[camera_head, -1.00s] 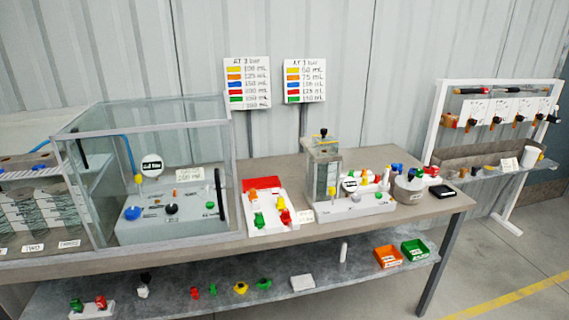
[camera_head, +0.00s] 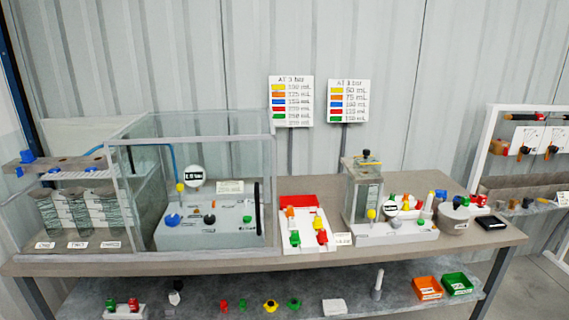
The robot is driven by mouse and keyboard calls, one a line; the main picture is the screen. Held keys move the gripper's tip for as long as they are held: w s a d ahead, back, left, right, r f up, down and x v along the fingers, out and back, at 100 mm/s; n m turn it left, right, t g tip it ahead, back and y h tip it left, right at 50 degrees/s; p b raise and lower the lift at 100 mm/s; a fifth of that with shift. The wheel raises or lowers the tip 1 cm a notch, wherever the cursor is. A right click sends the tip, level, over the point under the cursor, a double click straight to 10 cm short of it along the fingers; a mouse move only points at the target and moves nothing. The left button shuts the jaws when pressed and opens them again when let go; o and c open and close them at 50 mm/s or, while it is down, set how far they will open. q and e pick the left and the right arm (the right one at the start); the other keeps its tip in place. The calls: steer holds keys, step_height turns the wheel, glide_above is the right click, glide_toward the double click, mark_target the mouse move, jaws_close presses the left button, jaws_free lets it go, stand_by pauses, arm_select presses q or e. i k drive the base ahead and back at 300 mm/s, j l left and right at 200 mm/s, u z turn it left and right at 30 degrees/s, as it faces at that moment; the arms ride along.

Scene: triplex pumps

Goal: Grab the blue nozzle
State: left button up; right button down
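Several small blue parts show, and I cannot tell which is the blue nozzle. One blue piece (camera_head: 441,195) stands among coloured pieces on the round grey holder at the right of the table. Another blue block (camera_head: 27,157) sits on the raised rack at the far left. A round blue knob (camera_head: 172,219) is on the front of the grey machine (camera_head: 210,234) inside the glass case. Neither of my grippers is in view.
The table (camera_head: 300,252) carries the glass case (camera_head: 125,150), a white tray of coloured nozzles (camera_head: 309,243) and a clear-tank device (camera_head: 365,195). The lower shelf (camera_head: 255,290) holds small coloured parts, an orange bin (camera_head: 427,288) and a green bin (camera_head: 457,283).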

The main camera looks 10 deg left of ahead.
mark_target(26, 155)
steer(key=u, duration=1.7)
